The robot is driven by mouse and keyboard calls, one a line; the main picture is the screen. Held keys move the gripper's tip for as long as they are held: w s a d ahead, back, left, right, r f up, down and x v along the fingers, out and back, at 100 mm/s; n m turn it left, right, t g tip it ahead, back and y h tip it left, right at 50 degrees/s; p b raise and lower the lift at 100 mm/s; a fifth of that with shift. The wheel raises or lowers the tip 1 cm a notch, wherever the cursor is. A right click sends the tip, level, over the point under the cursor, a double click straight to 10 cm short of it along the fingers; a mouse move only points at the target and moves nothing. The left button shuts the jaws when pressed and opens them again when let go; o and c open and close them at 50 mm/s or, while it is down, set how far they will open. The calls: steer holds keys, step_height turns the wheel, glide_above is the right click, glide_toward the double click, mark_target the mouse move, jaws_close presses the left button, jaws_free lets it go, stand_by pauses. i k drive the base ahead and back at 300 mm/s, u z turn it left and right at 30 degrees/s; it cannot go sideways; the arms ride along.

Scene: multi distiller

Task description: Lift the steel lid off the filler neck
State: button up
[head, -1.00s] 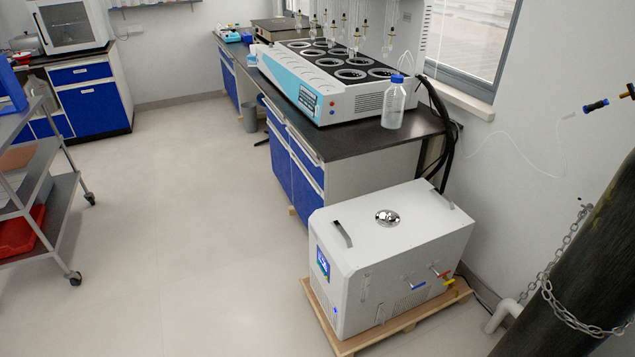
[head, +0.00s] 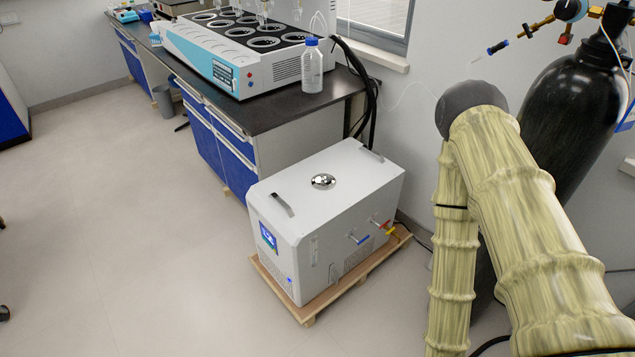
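The steel lid (head: 323,181) is a shiny round disc on the top face of a white box-shaped chiller (head: 345,205). It appears seated on top, so the filler neck under it is hidden. The chiller has two grey handles on its top and stands on a wooden pallet (head: 307,318). My arm shows at the right in a yellowish patterned cover, well apart from the lid. My gripper is not in view.
A dark-topped bench (head: 270,115) with a distiller unit (head: 240,75) and a blue-capped bottle (head: 312,68) stands behind the chiller. A black gas cylinder (head: 570,105) stands at the right. The floor left of the chiller is clear.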

mark_target(323, 181)
steer(key=k, duration=0.65)
steer(key=u, duration=0.7)
steer(key=i, duration=1.25)
steer(key=z, duration=0.1)
